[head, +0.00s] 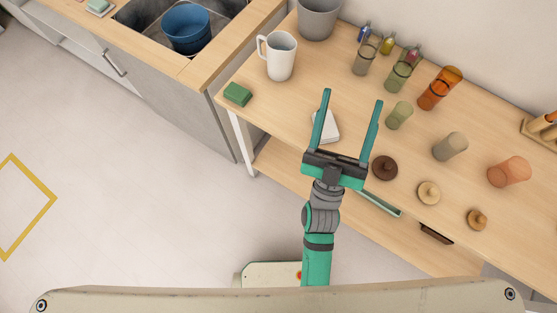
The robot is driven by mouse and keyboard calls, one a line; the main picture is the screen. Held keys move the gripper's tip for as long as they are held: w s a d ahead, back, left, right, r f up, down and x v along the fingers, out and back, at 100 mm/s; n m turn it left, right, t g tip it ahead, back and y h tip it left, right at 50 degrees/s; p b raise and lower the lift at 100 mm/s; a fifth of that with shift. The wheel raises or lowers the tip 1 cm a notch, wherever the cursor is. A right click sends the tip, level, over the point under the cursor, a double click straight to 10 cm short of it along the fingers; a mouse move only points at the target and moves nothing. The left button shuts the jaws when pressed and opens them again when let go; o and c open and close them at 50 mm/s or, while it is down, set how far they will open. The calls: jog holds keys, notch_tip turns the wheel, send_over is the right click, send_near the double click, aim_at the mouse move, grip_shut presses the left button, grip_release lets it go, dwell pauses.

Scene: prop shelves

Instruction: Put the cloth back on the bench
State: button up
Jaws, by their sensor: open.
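My gripper (352,97) is open and empty in the head view, its two teal fingers spread wide above the wooden bench (318,70). A folded white cloth (330,127) appears between and below the fingers, near the bench's front edge. It is partly hidden by the left finger and the gripper body. It seems to lie on the bench top. The fingers do not visibly grip it, and I cannot tell the height gap between them.
A white mug (281,57), a green sponge (237,94) and a grey pot (318,16) stand to the left. Glass jars, including an amber one (439,88), and round lids (384,168) crowd the right. A sink (160,15) holds a blue bucket (187,28).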

jog(key=s+a+f+g+y, duration=0.2)
jog(key=s+a+f+g, duration=0.2)
jog(key=f, duration=0.4)
jog(key=s+a+f+g+y, duration=0.2)
jog(key=s+a+f+g, duration=0.1)
jog(key=s+a+f, duration=0.2)
jog(key=s+a+f+g+y, duration=0.2)
jog(key=s+a+f+g, duration=0.2)
jog(key=s+f, duration=0.4)
notch_tip(320, 180, down, 5)
jog(key=shift+s+a+r+g, duration=0.1)
jog(key=shift+s+a+g, duration=0.05)
jog(key=shift+a+g, duration=0.2)
jog(key=c, duration=0.9)
jog(key=shift+o, duration=0.2)
